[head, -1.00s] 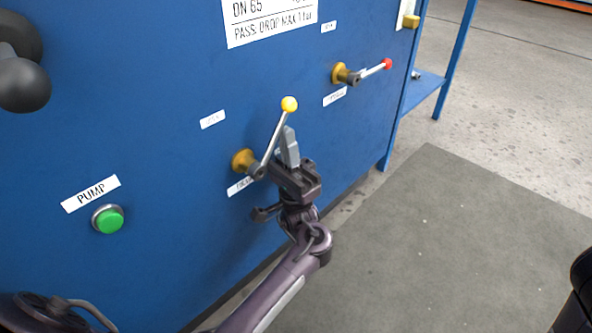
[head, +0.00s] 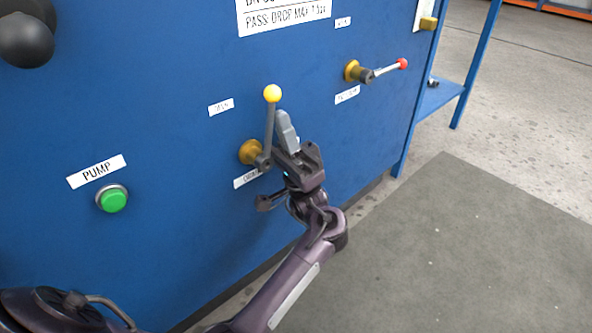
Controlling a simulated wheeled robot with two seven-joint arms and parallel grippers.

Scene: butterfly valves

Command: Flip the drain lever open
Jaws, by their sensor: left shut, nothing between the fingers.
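The drain lever (head: 270,124) is a grey rod with a yellow ball on top. It stands nearly upright from its pivot at a brass hub (head: 250,152) on the blue panel. A partly hidden label (head: 246,178) sits below the hub. My left gripper (head: 285,127) is shut and empty, its fingers pointing up just right of the rod, below the ball. The fingers look very close to the rod or against it; contact cannot be told for sure. My right gripper is not in view.
A red-tipped lever (head: 388,70) on another brass hub juts from the panel (head: 190,200) up to the right. A green PUMP button (head: 113,200) is at lower left. A dark rounded shape (head: 25,40) fills the upper left corner. The floor mat (head: 450,250) is clear.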

